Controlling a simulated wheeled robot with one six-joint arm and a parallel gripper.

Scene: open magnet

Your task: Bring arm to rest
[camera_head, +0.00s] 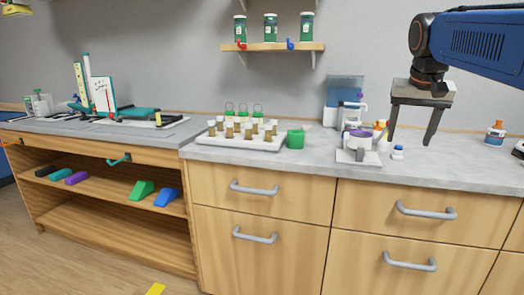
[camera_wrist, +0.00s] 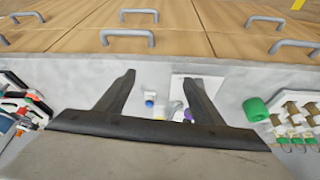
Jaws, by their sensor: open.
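My gripper (camera_head: 411,140) hangs from the blue arm at the upper right of the head view, with its fingers pointing down. It is open and nothing is between its fingers. It is above the grey counter (camera_head: 440,172), to the right of a small white stand (camera_head: 357,155) with a purple-topped item. In the wrist view my gripper (camera_wrist: 165,85) shows its two dark fingers spread apart over the counter. A small white bottle with a blue cap (camera_wrist: 149,101) appears between them in that view, below the gripper; it also shows in the head view (camera_head: 398,152).
A white tray (camera_head: 240,142) with several vials and a green cup (camera_head: 296,139) stand left of the stand. A bottle with an orange cap (camera_head: 495,133) is at the right. A wall shelf (camera_head: 272,46) holds green jars. Drawers with grey handles (camera_head: 426,211) line the front.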

